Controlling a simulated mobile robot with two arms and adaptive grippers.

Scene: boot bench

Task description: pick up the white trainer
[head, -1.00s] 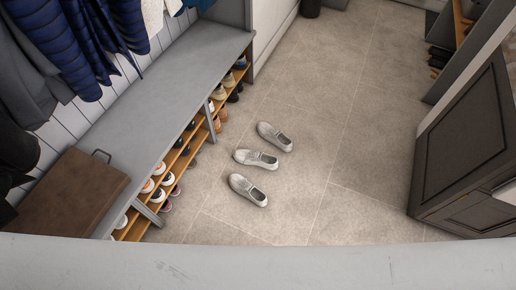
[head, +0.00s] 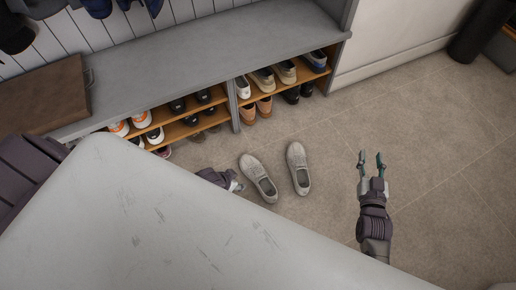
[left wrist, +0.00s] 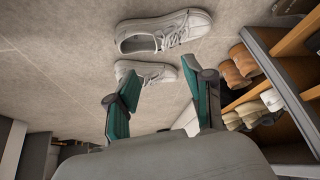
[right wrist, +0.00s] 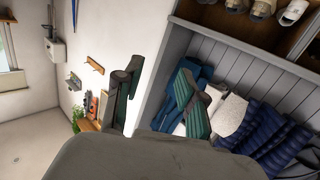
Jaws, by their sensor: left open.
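Two pale grey-white trainers lie apart on the floor in the head view: one nearer the left (head: 258,178) and one to its right (head: 298,167). My left gripper (head: 237,184) is low beside the left one, partly hidden behind my body. The left wrist view shows a laced white trainer (left wrist: 165,32) and another (left wrist: 148,72) just beyond my open left fingers. A pale shape shows between those fingers; I cannot tell what it is. My right gripper (head: 371,162) is open and empty, right of the trainers.
A grey bench (head: 200,60) with shelves of several shoes stands behind the trainers. A brown case (head: 45,95) lies on its left end. A dark cylinder (head: 480,32) stands at the upper right. The floor (head: 430,150) on the right is clear.

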